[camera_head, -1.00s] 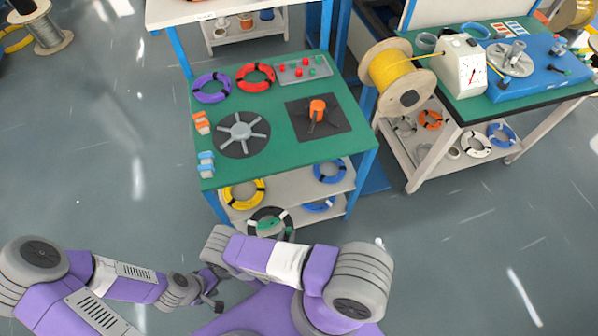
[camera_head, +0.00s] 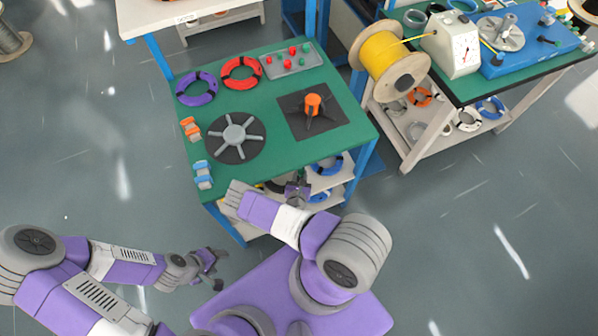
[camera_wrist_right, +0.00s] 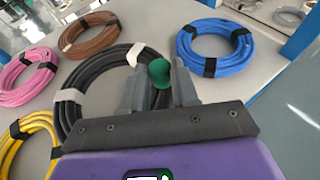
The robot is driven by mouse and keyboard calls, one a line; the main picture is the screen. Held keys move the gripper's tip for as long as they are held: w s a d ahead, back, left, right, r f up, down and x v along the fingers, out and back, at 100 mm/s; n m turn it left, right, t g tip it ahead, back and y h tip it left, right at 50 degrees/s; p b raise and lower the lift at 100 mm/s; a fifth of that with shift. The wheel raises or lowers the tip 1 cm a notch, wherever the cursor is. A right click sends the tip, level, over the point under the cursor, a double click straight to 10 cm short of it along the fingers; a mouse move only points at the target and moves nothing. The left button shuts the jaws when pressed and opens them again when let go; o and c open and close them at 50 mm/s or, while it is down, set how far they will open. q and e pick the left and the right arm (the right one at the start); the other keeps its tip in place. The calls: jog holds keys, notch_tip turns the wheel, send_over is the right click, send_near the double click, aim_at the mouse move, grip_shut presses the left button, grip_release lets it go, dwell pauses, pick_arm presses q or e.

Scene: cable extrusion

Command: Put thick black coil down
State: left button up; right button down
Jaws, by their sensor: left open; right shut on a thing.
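The thick black coil (camera_wrist_right: 85,88) with white ties is in the right wrist view, at the shelf among other coils. My right gripper (camera_wrist_right: 160,80) is shut on the coil's right side, with a round green piece showing between the fingers. In the head view my right gripper (camera_head: 298,190) is at the front of the green table's lower shelf, and my arm hides most of the coil. I cannot tell whether the coil rests fully on the shelf. My left gripper (camera_head: 214,268) is open and empty, low at the left of my base.
On the shelf, blue (camera_wrist_right: 214,48), brown (camera_wrist_right: 90,36), pink (camera_wrist_right: 28,76) and yellow (camera_wrist_right: 28,142) coils lie around the black one. The green tabletop (camera_head: 275,155) overhangs the shelf. A blue table leg (camera_head: 360,175) stands at the right.

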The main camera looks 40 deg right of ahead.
aim_at(301, 176)
jog(key=shift+w+d+r, duration=0.1)
jog(key=shift+w+d, duration=0.15)
jog(key=shift+d, duration=0.05)
jog(key=f+b, duration=0.3)
jog(key=shift+w+d+f+b, duration=0.3)
jog(key=shift+f+b, duration=0.05)
jog(key=shift+b, duration=0.05)
jog(key=shift+r, duration=0.1)
jog(key=c, duration=1.3)
grip_release()
jog(key=shift+f, duration=0.25)
jog(key=o, duration=0.4)
jog(key=shift+o, duration=0.2)
